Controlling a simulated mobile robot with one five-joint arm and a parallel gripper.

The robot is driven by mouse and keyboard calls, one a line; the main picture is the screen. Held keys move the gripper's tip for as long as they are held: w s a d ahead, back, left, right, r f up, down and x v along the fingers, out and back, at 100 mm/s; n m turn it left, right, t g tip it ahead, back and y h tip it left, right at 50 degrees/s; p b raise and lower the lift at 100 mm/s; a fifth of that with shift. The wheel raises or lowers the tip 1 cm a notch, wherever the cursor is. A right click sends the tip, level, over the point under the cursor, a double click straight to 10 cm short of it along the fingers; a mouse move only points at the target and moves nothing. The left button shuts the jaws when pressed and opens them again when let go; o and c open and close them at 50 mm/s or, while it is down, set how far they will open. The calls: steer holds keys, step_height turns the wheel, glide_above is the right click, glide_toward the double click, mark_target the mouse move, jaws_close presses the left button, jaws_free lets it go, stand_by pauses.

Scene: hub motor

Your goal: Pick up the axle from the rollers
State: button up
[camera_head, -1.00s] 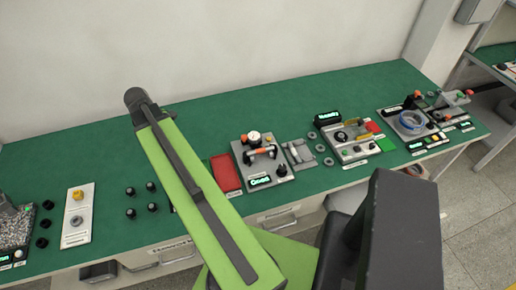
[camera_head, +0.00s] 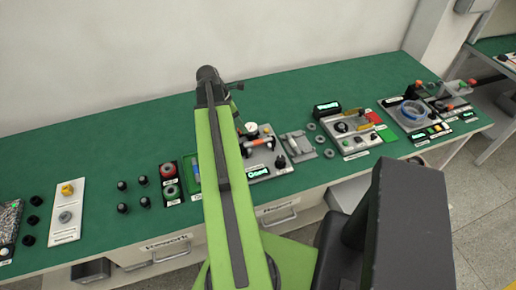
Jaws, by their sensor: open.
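A small light-grey fixture (camera_head: 298,147) stands on the green bench, just right of the grey device with a dial and a lit display. It looks like the roller stand, with a pale bar across it that may be the axle; the two are too small to tell apart surely. My green arm link rises up the picture left of the fixture, its dark joint at the top. My gripper is hidden behind this link; only a small dark part of the arm shows at its right edge.
The dial device (camera_head: 264,160) is partly covered by my arm. Grey rings (camera_head: 320,139) lie right of the fixture, before another device (camera_head: 350,131). Black knobs (camera_head: 122,197) and a white plate (camera_head: 67,212) are at the left. Bare green bench (camera_head: 110,150) lies behind them.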

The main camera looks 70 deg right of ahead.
mark_target(258, 142)
steer(key=b+x, duration=0.4)
steer(key=x, duration=0.1)
steer(key=b+x, duration=0.4)
steer(key=x, duration=0.2)
steer(key=shift+s+d+r, duration=0.1)
steer(key=shift+s+d, duration=0.05)
steer(key=shift+d, duration=0.05)
steer(key=shift+r, duration=0.15)
jaws_close()
stand_by(0.8)
